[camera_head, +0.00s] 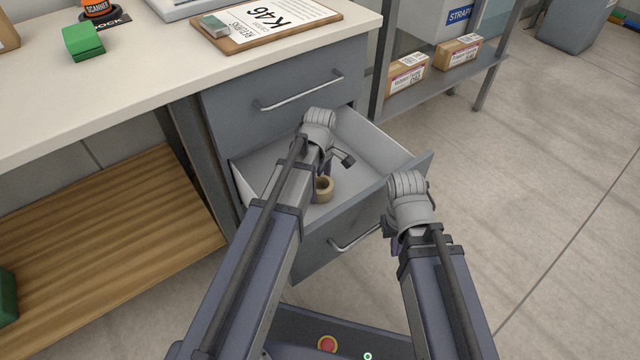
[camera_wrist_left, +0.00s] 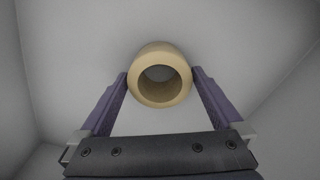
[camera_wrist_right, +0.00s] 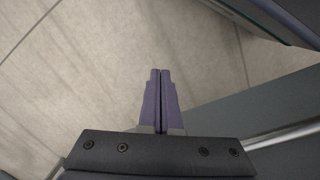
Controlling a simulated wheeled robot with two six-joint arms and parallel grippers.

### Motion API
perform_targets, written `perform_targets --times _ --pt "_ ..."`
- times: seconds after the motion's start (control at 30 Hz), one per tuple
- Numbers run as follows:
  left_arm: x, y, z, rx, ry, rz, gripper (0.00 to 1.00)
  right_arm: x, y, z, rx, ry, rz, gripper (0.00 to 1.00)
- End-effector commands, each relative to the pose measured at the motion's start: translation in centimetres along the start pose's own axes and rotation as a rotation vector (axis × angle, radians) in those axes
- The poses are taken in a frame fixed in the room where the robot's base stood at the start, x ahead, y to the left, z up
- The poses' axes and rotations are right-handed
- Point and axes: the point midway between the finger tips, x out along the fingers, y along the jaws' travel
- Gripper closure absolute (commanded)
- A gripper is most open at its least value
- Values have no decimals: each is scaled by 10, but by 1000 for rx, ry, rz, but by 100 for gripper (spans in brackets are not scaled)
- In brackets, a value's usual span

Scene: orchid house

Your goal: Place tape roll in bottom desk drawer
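The tan tape roll (camera_head: 324,190) is inside the open bottom desk drawer (camera_head: 375,145), close to the drawer floor; whether it touches the floor I cannot tell. My left gripper (camera_wrist_left: 160,72) reaches down into the drawer. In the left wrist view its two fingertips press against opposite sides of the tape roll (camera_wrist_left: 160,101), with the hole facing the camera. In the head view the left wrist hides part of the roll and the fingers. My right gripper (camera_wrist_right: 160,72) is shut and empty, outside the drawer beside its front.
The upper drawer (camera_head: 285,115) is closed. The desktop (camera_head: 150,80) holds a green box (camera_head: 83,42) and a clipboard (camera_head: 266,22). A shelf (camera_head: 440,90) with cartons stands at the right. Open floor (camera_head: 560,180) lies to the right of the drawer.

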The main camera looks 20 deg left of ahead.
Motion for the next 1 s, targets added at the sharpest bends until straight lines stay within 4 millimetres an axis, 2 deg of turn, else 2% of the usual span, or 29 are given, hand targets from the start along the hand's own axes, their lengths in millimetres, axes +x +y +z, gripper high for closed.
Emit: perform_targets --times 0.27,0.47,1.0 --pt "-3 0 0 0 0 0 0 -3 0 0 0 0 0 100" --pt "-18 0 0 0 0 0 0 -18 2 1 -2 -1 0 100" --pt "-98 0 0 0 0 0 0 -98 10 6 -16 -2 1 100"
